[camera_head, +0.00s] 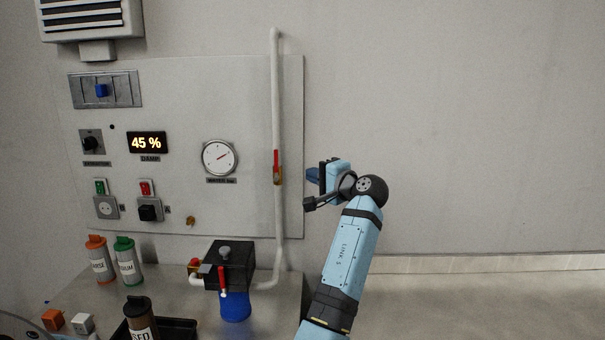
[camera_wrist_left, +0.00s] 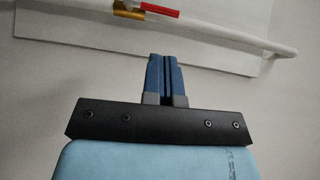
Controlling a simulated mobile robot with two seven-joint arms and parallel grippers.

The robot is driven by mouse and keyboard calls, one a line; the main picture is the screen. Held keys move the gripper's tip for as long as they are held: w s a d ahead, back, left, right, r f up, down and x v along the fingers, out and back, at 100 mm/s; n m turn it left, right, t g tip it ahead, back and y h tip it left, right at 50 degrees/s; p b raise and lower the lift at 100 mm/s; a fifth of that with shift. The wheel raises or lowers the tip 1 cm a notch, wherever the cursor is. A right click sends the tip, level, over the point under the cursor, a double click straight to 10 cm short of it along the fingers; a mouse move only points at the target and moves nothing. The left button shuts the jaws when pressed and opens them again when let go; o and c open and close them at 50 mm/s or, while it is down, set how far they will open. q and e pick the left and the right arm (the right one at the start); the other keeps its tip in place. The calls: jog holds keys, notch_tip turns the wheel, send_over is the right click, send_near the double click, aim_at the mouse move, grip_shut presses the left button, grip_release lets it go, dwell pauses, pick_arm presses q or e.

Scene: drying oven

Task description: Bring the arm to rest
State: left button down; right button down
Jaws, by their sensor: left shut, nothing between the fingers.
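My left gripper (camera_head: 313,175) is raised in front of the wall panel (camera_head: 245,107), just right of the white vertical pipe with its red-handled valve (camera_head: 277,162). In the left wrist view its two blue fingers (camera_wrist_left: 166,76) are together, with nothing between them. The pipe and the red valve handle (camera_wrist_left: 160,10) show beyond the fingertips, apart from them. My light-blue left arm rises from the bottom of the head view. My right gripper is in neither view.
The panel has a 45 % display (camera_head: 147,142) and a gauge (camera_head: 220,158). Space right of my arm is clear.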

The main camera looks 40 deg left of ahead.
pick_arm(q)
jog(key=s+d+f+m+t+h+p, duration=0.25)
jog(key=d+f+h, duration=0.2)
jog(key=f, duration=0.55)
jog(key=s+d+f+m+t+h+p, duration=0.1)
jog(key=s+d+f+m+t+h, duration=0.25)
jog(key=f, duration=0.55)
jog(key=d+f+m+t+h+p, duration=0.1)
jog(key=d+f+t+h+p, duration=0.2)
jog(key=d+f, duration=0.5)
jog(key=s+d+f+n+h+p, duration=0.1)
jog(key=s+d+f+h, duration=0.2)
jog(key=s, duration=0.6)
jog(key=s+d+f+n+h+p, duration=0.1)
jog(key=s+d+f+n+h, duration=0.1)
jog(key=s+d+f, duration=0.3)
jog(key=s+d+f+n+h+p, duration=0.1)
jog(key=s+d+f+h, duration=0.3)
jog(key=s, duration=0.9)
jog(key=d+h, duration=0.1)
jog(key=d, duration=0.2)
jog(key=shift+s+n, duration=0.15)
jog(key=shift+n, duration=0.25)
jog(key=shift+s+f, duration=0.1)
jog(key=shift+f, duration=0.05)
